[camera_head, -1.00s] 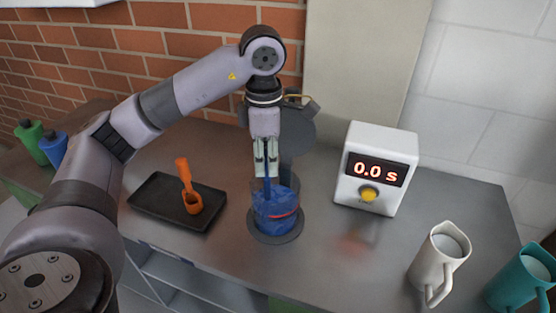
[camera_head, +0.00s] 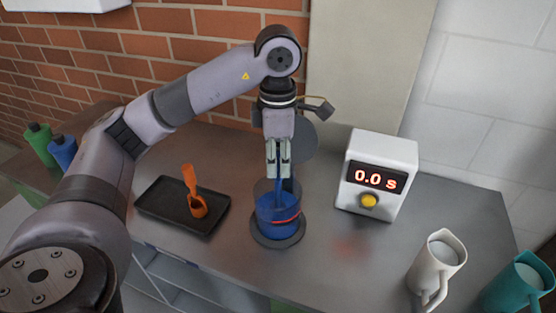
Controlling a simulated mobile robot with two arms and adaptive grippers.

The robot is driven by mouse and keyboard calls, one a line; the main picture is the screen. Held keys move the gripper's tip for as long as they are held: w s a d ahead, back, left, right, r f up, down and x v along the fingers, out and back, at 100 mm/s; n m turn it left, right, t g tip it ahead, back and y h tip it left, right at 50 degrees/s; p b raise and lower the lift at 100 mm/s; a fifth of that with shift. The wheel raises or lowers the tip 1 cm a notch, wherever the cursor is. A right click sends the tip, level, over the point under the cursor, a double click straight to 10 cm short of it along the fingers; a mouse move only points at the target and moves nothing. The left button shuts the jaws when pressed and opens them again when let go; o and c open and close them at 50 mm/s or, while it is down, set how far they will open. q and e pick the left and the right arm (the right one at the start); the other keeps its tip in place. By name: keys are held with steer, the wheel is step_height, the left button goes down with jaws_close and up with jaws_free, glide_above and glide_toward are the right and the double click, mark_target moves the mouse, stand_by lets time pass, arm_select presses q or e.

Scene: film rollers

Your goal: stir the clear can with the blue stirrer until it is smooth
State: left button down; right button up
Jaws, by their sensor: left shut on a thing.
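The clear can (camera_head: 264,227) stands on a dark round base on the grey counter, with blue contents and a red line around it. The blue stirrer (camera_head: 279,190) stands in the can, its lower end hidden in the blue contents. My left gripper (camera_head: 278,172) points down above the can and is shut on the stirrer's upper part. Whether the contents are smooth is too small to tell. My right gripper is not in view.
A white timer (camera_head: 385,152) reading 0.0 s stands right of the can. A black tray (camera_head: 160,205) with an orange scoop (camera_head: 197,206) is at left. A white jug (camera_head: 436,262) and a teal jug (camera_head: 518,285) stand front right. Green (camera_head: 40,143) and blue (camera_head: 62,150) bottles are far left.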

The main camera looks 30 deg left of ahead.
arm_select(q)
steer(key=shift+r+p, duration=2)
steer(key=shift+r, duration=0.55)
step_height(320, 180, up, 8)
steer(key=p, duration=0.6)
steer(key=shift+f+p, duration=0.25)
steer(key=shift+p, duration=0.15)
steer(key=shift+f, duration=0.1)
